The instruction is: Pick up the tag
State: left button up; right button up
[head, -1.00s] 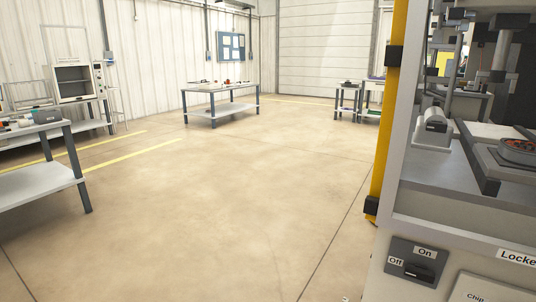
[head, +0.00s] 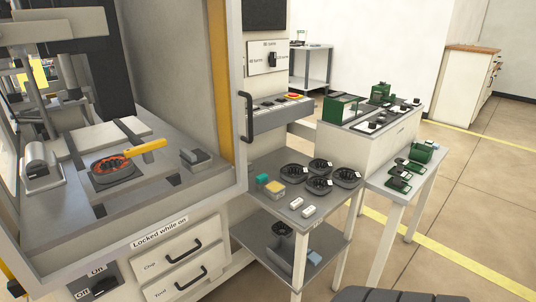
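I cannot tell for certain which thing is the tag. Two small white pieces, an upper one (head: 296,203) and a lower one (head: 309,211), lie near the front of the small grey table (head: 258,203). Behind them on that table are a yellow-topped block (head: 275,188), a teal piece (head: 262,178) and several black round parts (head: 320,166) with small white marks. A yellow-orange handled piece (head: 147,148) lies across a round part with a reddish ring (head: 108,168) inside the machine. Neither of my grippers shows in the head view.
The machine (head: 120,235) fills the left, with its bay open and a black door handle (head: 245,117) at its right edge. A bench with green devices (head: 343,106) stands behind the small table. A lower side table (head: 418,171) stands right. Floor (head: 470,215) at right is clear.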

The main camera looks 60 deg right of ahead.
aim_at(297, 203)
jog(key=k+l+z, duration=0.1)
jog(key=z, duration=2)
